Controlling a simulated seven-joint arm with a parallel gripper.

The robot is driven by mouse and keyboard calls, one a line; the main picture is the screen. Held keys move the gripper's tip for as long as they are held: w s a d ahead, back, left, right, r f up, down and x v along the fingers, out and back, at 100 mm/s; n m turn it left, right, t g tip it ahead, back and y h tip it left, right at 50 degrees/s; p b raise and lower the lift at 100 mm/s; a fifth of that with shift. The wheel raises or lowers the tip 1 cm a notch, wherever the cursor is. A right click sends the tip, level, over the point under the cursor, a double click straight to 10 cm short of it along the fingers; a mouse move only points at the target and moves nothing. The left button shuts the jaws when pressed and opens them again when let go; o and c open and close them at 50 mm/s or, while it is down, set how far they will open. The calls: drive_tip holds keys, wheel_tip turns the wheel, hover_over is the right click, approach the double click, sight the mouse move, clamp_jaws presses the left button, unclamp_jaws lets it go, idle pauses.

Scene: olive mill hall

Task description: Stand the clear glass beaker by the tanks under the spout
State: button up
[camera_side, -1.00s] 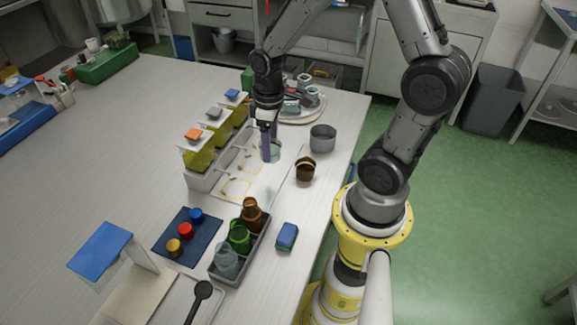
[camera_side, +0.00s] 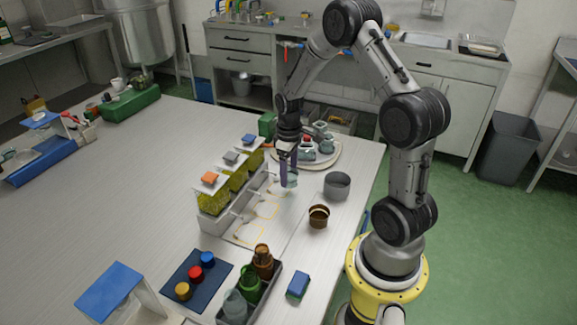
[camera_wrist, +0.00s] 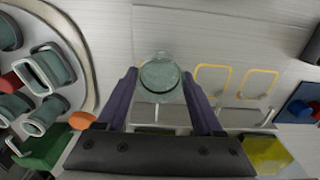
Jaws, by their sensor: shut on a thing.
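My gripper (camera_side: 288,172) has purple fingers shut on the clear glass beaker (camera_wrist: 161,82). In the side view the beaker (camera_side: 292,182) shows partly below the fingers, beside the tank row. Three tanks of yellow-green liquid have an orange lid (camera_side: 210,178), a grey lid (camera_side: 231,157) and a blue lid (camera_side: 249,139). Thin pale spouts stick out from the tank stand (camera_side: 214,225). In the wrist view one spout (camera_wrist: 157,112) lies just below the beaker. I cannot tell whether the beaker touches the table.
Two yellow outlines (camera_wrist: 213,66) lie clear on the worktop. A grey pot (camera_side: 338,186) and a brown cup (camera_side: 318,217) stand to the right. A round tray (camera_side: 335,157) with several grey-green pieces is behind. A caddy of coloured beakers (camera_side: 270,290) stands in front.

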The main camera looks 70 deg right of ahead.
wheel_tip(320, 180, down, 2)
drive_tip(key=shift+f, duration=0.25)
drive_tip(key=shift+w+f, duration=0.15)
drive_tip(key=shift+f, duration=0.15)
drive_tip(key=shift+w, duration=1.35)
drive_tip(key=shift+w+f, duration=0.1)
drive_tip(key=o, duration=1.1)
